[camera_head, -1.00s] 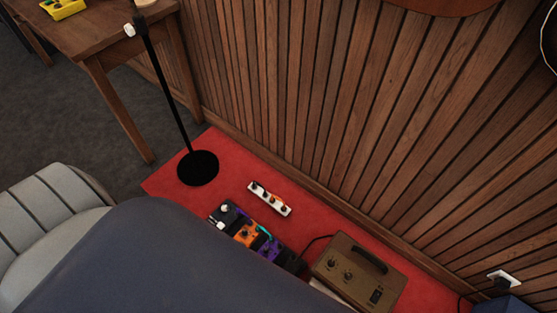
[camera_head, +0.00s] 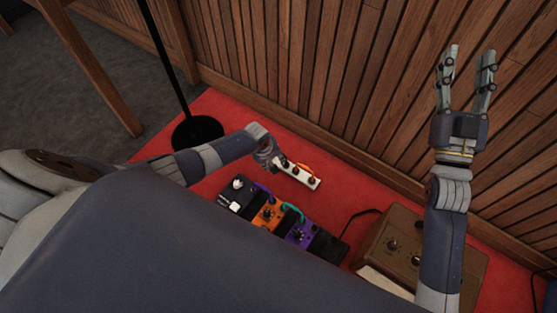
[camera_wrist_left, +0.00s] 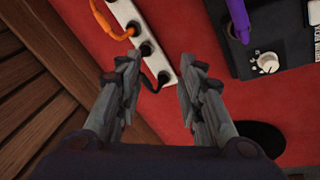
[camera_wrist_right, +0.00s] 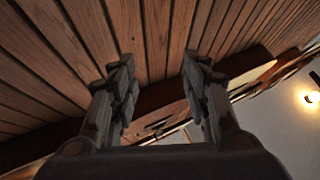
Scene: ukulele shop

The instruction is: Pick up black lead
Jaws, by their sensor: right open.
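The white power strip (camera_head: 306,177) lies on the red carpet, with several dark plugs in it. The black lead (camera_wrist_left: 161,77) shows in the left wrist view at one end of the strip, between my left fingertips. My left gripper (camera_head: 270,157) is low over the left end of the strip and hides that end in the head view. Its fingers (camera_wrist_left: 157,72) are apart, with a gap on both sides of the lead. My right gripper (camera_head: 471,56) is raised in front of the wood wall, open and empty.
An orange lead (camera_wrist_left: 112,20) is plugged in beside the black one. Several effect pedals (camera_head: 268,215) lie just in front of the strip. A brown amplifier (camera_head: 398,243) stands at the right. A black stand base (camera_head: 197,132) stands left.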

